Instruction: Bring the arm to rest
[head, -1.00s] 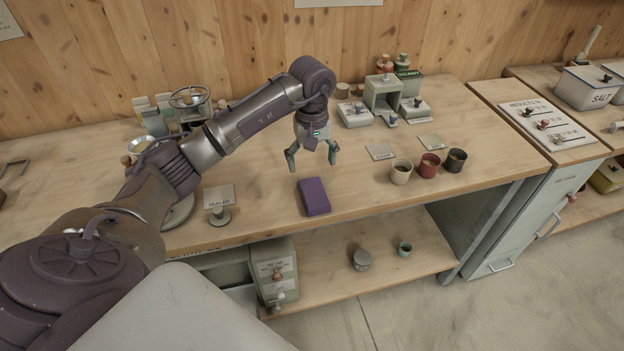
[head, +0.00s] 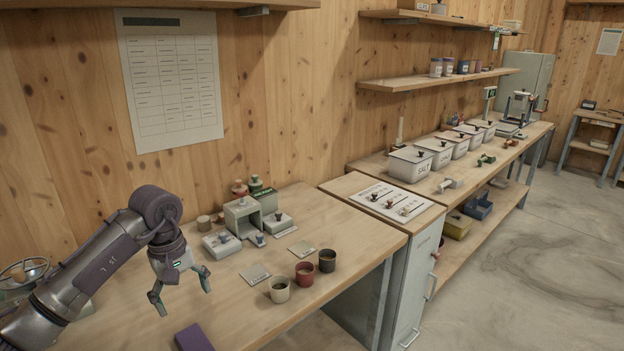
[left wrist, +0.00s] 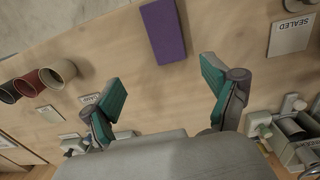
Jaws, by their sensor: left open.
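My left arm reaches in from the left in the head view. Its left gripper (head: 182,299) is open and empty, pointing down above the wooden bench (head: 330,238). In the left wrist view the two teal-padded fingers (left wrist: 160,92) stand wide apart with nothing between them. A purple block (head: 193,338) lies on the bench below the gripper, partly cut off by the lower edge of the head view. It also shows in the left wrist view (left wrist: 163,31), apart from the fingers. My right gripper is not in view.
A cream cup (head: 279,290), a red cup (head: 304,273) and a dark cup (head: 327,260) stand right of the gripper. A grey-green box stand (head: 243,218) is behind. Lidded white bins (head: 410,165) line the far bench. The floor (head: 500,270) at right is clear.

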